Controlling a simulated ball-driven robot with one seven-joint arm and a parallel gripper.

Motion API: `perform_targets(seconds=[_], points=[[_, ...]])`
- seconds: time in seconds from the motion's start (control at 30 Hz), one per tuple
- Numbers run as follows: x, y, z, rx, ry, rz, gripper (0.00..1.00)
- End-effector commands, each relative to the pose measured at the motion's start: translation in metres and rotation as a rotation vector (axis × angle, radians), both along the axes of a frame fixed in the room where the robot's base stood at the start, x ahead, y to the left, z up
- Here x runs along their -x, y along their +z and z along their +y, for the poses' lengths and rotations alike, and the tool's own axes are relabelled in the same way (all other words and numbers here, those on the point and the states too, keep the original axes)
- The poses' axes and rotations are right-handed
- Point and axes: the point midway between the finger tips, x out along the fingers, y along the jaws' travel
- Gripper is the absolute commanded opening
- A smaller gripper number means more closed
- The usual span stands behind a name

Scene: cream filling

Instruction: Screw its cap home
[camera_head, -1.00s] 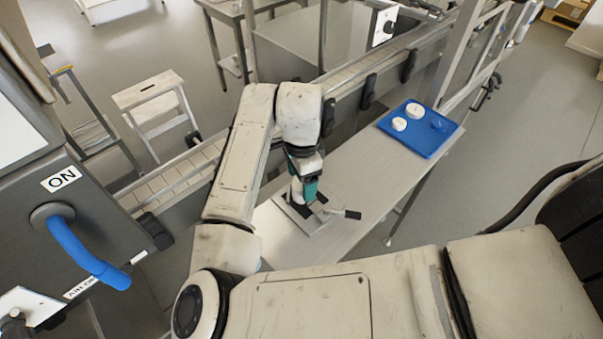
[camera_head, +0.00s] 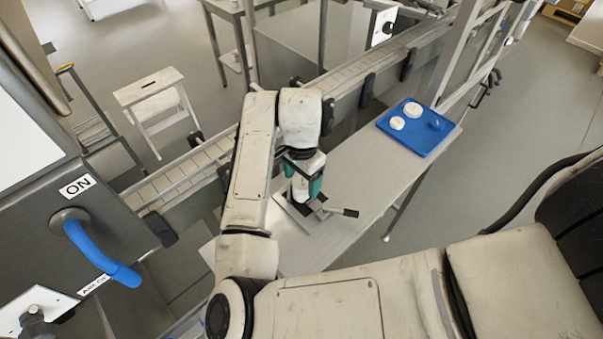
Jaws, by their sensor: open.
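My gripper (camera_head: 303,180) points down over the clamp fixture on the bench, its teal fingers apart. A small white item (camera_head: 300,190), perhaps the jar or its cap, shows between and just below the fingers. My wrist hides much of it, so I cannot tell cap from jar or whether the fingers touch it. The metal fixture (camera_head: 300,221) has a dark-tipped handle sticking out to the right. Two white round lids or caps (camera_head: 413,110) (camera_head: 397,123) lie on the blue tray (camera_head: 424,147) at the bench's far right end.
A clear-blue round item (camera_head: 436,125) is also on the tray. The bench (camera_head: 350,175) is bare between fixture and tray. A conveyor (camera_head: 340,80) runs behind it. A machine panel with a blue handle (camera_head: 100,255) stands at left, and a white step stool (camera_head: 155,95) behind the conveyor.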

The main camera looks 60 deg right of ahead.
Motion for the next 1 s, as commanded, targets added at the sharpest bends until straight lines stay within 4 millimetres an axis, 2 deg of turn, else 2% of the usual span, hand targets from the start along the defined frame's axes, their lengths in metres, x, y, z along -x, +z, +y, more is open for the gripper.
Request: perform_targets(seconds=[0.3,0.73,1.0], points=[[0.0004,0.0012,0.0,0.002,0.171,0.0,0.74],[0.0005,0.0012,0.0001,0.001,0.205,0.0,0.74],[0.0014,0.0024,-0.0003,0.002,0.372,0.002,0.74]])
